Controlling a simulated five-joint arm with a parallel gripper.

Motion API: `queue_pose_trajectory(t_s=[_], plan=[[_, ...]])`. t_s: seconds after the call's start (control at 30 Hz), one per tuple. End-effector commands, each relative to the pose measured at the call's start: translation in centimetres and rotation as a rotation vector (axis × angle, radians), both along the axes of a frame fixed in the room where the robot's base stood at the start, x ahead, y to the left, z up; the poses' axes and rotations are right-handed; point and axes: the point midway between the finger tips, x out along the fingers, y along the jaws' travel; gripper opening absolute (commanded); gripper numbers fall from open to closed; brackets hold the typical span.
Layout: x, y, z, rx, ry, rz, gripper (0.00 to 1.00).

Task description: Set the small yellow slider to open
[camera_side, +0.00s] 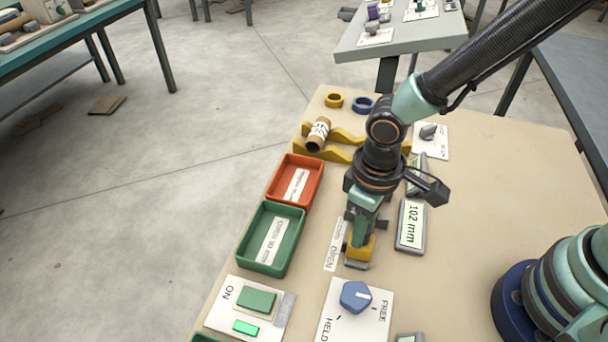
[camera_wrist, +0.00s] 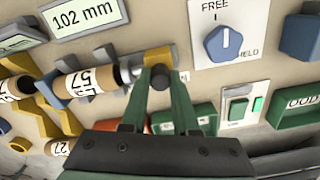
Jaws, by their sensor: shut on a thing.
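The small yellow slider (camera_side: 362,251) is at the front middle of the board, just right of a white strip marked OPEN (camera_side: 331,250). In the wrist view the yellow slider (camera_wrist: 157,56) shows beyond my fingertips, with a grey metal end beside it. My gripper (camera_side: 357,238) points down onto the slider. In the wrist view my gripper's fingers (camera_wrist: 160,82) come together around a dark round knob at the slider's front and are shut on it. My gripper hides part of the slider and its track in the side view.
A blue knob (camera_side: 355,296) marked FREE and HELD lies in front. A green tray (camera_side: 262,262) and a red tray (camera_side: 294,184) stand to the left. A 102 mm display (camera_side: 411,226) is close on the right. Labelled tubes (camera_wrist: 85,80) lie beside the slider in the wrist view.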

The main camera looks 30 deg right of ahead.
Motion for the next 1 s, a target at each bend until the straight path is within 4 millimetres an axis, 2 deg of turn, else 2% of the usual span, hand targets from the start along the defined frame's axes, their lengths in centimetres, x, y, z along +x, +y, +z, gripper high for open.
queue_pose_trajectory(t_s=[0.73,1.0], plan=[[0.00,0.06,0.10,0.000,0.000,0.000,0.00],[-0.88,0.95,0.09,0.000,0.000,0.003,0.00]])
